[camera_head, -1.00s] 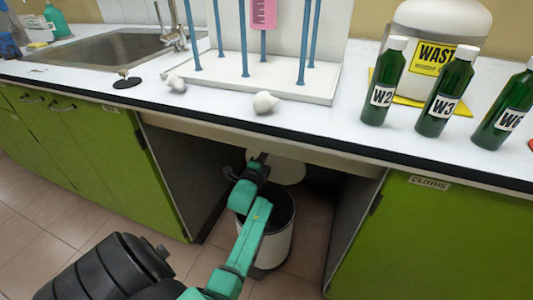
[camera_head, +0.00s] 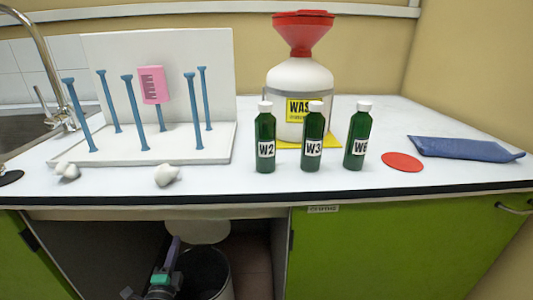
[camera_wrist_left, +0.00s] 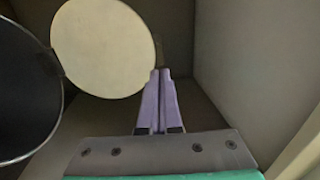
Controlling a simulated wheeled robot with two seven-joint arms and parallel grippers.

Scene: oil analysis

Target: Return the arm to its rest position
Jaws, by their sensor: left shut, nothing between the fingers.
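My left gripper (camera_head: 175,241) is low at the bottom of the head view, in the open space under the counter. It is just left of the lid and the bin. In the left wrist view its purple fingers (camera_wrist_left: 160,80) are pressed together with nothing between them. The bin (camera_head: 222,262) stands below the counter, and its round cream lid (camera_head: 198,232) is tipped up behind it. The wrist view shows the dark bin opening (camera_wrist_left: 25,90) at left and the lid (camera_wrist_left: 105,48) ahead of the fingers. My right gripper is in neither view.
The counter edge (camera_head: 400,196) runs above my left arm. Cabinet walls flank the opening, with a green cabinet door (camera_head: 390,250) at right. On the counter are a rack (camera_head: 200,148), green bottles (camera_head: 313,140), a waste container (camera_head: 300,85), a red disc (camera_head: 402,162) and a blue packet (camera_head: 465,148).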

